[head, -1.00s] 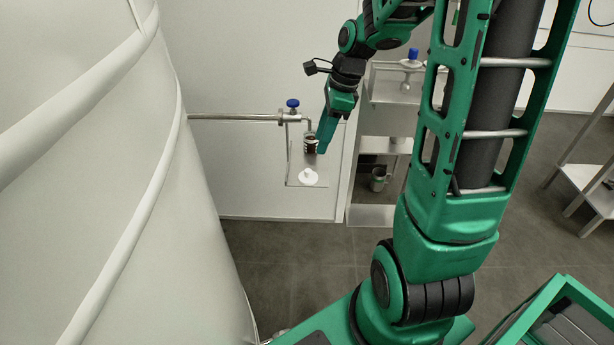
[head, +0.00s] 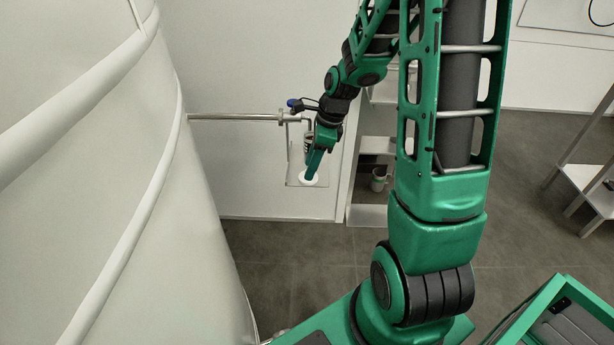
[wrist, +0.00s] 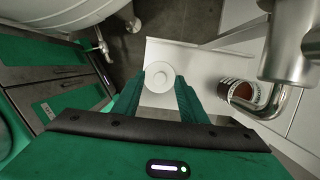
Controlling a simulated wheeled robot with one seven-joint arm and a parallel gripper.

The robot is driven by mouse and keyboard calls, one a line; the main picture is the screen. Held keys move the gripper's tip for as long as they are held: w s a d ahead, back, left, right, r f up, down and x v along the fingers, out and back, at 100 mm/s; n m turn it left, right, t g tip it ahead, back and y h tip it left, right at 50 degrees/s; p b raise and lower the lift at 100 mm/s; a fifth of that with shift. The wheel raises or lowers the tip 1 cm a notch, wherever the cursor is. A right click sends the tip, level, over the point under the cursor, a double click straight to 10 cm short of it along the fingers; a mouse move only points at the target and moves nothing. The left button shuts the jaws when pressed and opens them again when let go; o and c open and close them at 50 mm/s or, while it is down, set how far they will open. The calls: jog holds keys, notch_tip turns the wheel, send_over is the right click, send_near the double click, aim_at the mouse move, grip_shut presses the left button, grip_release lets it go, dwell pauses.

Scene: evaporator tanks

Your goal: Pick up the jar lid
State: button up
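The jar lid (wrist: 159,77) is a round white disc with a small knob. It lies on a small pale shelf (wrist: 205,64) and shows between my fingertips in the wrist view. In the head view the lid (head: 308,178) is partly hidden behind my fingers. My gripper (wrist: 160,82) is open, with one green finger on each side of the lid. My gripper (head: 311,172) points down at the shelf in the head view. Whether the fingers touch the lid cannot be told.
A jar with reddish-brown contents (wrist: 241,92) stands on the shelf, right of my fingers, under a bent metal pipe (wrist: 285,45). A blue-handled valve (head: 293,103) sits on the pipe. The large white tank (head: 100,190) fills the left. A shelving unit (head: 370,215) stands to the right.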

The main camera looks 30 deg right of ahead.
jog(key=shift+a+f, duration=0.15)
jog(key=shift+f, duration=0.4)
grip_shut()
